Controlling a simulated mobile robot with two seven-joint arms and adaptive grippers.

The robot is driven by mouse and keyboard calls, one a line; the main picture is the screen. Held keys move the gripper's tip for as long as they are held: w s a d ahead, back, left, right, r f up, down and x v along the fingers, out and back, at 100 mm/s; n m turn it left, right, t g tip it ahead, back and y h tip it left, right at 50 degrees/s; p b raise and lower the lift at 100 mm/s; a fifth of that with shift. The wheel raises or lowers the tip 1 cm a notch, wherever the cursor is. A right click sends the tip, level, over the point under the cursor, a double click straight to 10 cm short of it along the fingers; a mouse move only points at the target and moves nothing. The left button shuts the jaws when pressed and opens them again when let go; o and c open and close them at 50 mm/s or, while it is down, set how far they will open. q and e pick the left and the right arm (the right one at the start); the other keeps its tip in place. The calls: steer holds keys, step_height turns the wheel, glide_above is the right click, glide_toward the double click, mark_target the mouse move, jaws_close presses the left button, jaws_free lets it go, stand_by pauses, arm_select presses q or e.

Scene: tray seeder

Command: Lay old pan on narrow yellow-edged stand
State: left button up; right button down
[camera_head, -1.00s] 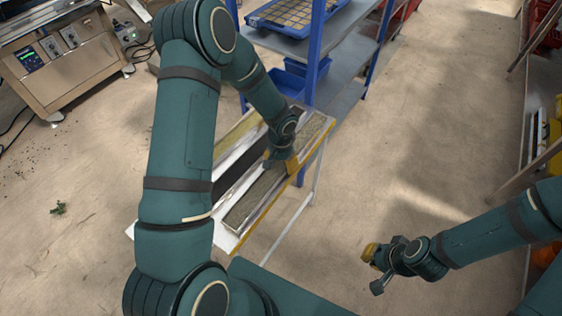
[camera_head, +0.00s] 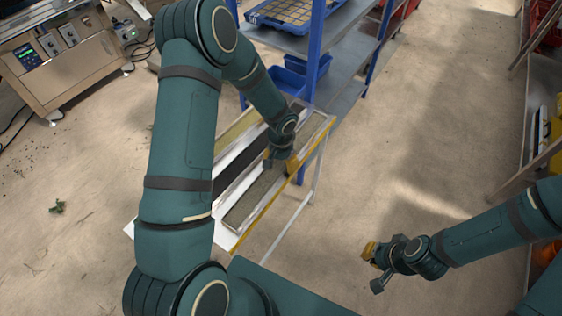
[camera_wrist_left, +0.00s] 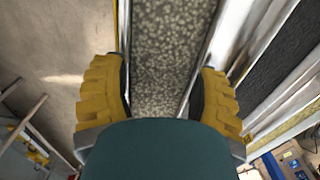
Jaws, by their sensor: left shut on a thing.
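The old pan (camera_head: 250,203) is a long narrow tray with speckled grey-brown contents. My left gripper (camera_head: 281,163) is shut on it, reaching down from above. In the left wrist view, its yellow fingers flank the speckled pan (camera_wrist_left: 175,50), one on each long side. The pan lies along the right side of the stand (camera_head: 262,212), just inside its yellow edge; whether it rests fully there cannot be told. My right gripper (camera_head: 383,267) hangs apart over the floor at the lower right, with its jaws too small to read.
A dark strip (camera_head: 252,156) and a pale greenish strip (camera_head: 235,132) lie beside the pan on its left. A blue-posted shelf (camera_head: 345,70) with blue trays stands behind the stand. Bare floor (camera_head: 350,205) lies to the right. A metal machine (camera_head: 60,60) is at the upper left.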

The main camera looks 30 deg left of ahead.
arm_select(q)
steer(key=shift+f, duration=0.15)
steer(key=o, duration=1.3)
steer(key=shift+r, duration=0.2)
step_height(320, 180, up, 12)
steer(key=s+d+f+n+h, duration=0.1)
steer(key=s+d+f, duration=0.3)
steer(key=s, duration=0.1)
steer(key=s+d+f+n+t+h, duration=0.1)
steer(key=s+d+f, duration=0.4)
steer(key=s+d+f+n+h, duration=0.1)
steer(key=s+d+f, duration=0.4)
steer(key=shift+s+d+t+h, duration=0.2)
steer(key=shift+s+t+h, duration=0.1)
steer(key=shift+h, duration=0.1)
steer(key=shift+w, duration=0.1)
